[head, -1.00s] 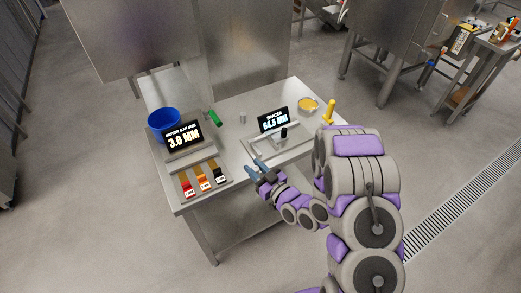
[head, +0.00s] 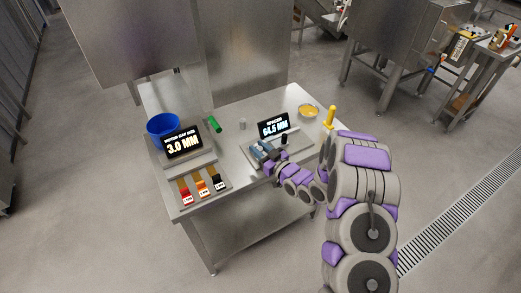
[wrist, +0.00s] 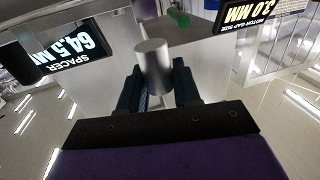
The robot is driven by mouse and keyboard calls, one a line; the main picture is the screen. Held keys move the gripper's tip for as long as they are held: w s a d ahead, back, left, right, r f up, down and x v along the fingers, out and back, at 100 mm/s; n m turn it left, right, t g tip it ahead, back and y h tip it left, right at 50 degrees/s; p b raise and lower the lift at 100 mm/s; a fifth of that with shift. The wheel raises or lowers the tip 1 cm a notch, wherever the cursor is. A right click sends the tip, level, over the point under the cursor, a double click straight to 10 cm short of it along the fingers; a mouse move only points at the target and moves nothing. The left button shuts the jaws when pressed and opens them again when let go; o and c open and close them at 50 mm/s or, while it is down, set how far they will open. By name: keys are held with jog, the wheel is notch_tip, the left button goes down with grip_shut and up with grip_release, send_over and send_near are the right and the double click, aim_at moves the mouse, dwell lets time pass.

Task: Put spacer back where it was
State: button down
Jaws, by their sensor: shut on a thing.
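A silver cylinder (wrist: 153,68), which looks like the spacer, sits between the two dark fingers of my gripper (wrist: 158,88) in the wrist view, and the fingers are shut on it. In the head view my gripper (head: 260,150) is over the left part of the spacer gauge (head: 285,148), whose display (head: 273,125) reads 64.5 MM. The cylinder in the jaws is too small to make out clearly there. A similar small grey cylinder (head: 242,123) stands on the table behind the gauge.
A black post (head: 284,138) stands on the gauge, close right of my gripper. A green cylinder (head: 215,125), blue bin (head: 163,126), yellow bowl (head: 308,111) and yellow bottle (head: 329,117) are on the table (head: 239,108). The 3.0 MM display (head: 184,142) is at left.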

aim_at(260, 149)
jog(key=shift+w+f, duration=0.15)
jog(key=shift+w, duration=1.45)
jog(key=f+b, duration=0.1)
jog(key=f, duration=0.2)
jog(key=shift+w+f, duration=0.15)
jog(key=shift+w, duration=0.05)
jog(key=c, duration=0.8)
grip_release()
jog(key=shift+f, duration=0.1)
jog(key=p+v, duration=0.3)
jog(key=v, duration=1.4)
jog(key=shift+s, duration=0.4)
